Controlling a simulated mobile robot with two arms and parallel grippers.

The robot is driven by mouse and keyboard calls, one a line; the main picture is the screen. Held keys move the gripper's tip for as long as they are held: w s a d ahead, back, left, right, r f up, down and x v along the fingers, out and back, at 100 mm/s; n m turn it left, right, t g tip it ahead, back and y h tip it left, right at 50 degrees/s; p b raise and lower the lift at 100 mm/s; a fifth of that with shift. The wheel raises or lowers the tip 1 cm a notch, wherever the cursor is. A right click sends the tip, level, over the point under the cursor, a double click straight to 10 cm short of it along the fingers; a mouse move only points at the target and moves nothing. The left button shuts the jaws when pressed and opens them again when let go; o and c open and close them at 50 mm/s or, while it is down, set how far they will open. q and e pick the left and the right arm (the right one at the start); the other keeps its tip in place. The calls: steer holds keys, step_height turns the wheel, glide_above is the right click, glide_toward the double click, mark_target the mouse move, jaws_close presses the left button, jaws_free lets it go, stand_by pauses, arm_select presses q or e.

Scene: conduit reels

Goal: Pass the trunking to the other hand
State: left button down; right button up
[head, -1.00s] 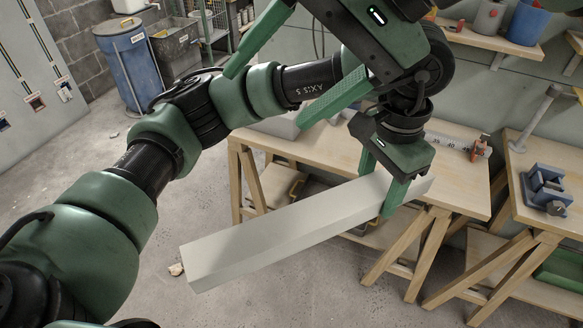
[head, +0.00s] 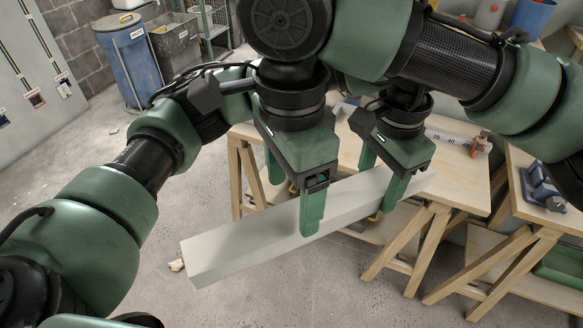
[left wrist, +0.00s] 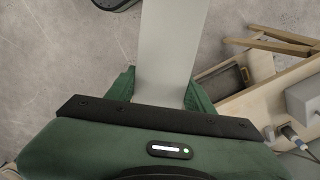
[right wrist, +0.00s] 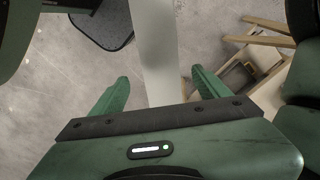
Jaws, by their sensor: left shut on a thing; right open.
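The trunking is a long, pale grey square bar (head: 235,247), held in the air and slanting from lower left to upper right in the head view. My left gripper (head: 381,174) is shut on it near its right end; the left wrist view shows the trunking (left wrist: 170,45) between both fingers. My right gripper (head: 293,195) is open over the middle part, left of my left gripper. Its near finger is in front of the trunking and its far finger behind. In the right wrist view the trunking (right wrist: 158,50) runs between the fingers with gaps on both sides.
A second bench with a blue vise (head: 543,188) is at right. A blue bin (head: 128,60) and a grey bin (head: 176,42) stand at the back left. The floor at left is mostly clear.

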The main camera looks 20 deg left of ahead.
mark_target(292, 217)
step_height(292, 217, down, 8)
steer(key=shift+r, duration=0.25)
steer(key=shift+c, duration=0.3)
steer(key=c, duration=1.5)
arm_select(q)
steer(key=shift+c, duration=2.4)
jaws_free()
arm_select(e)
jaws_close()
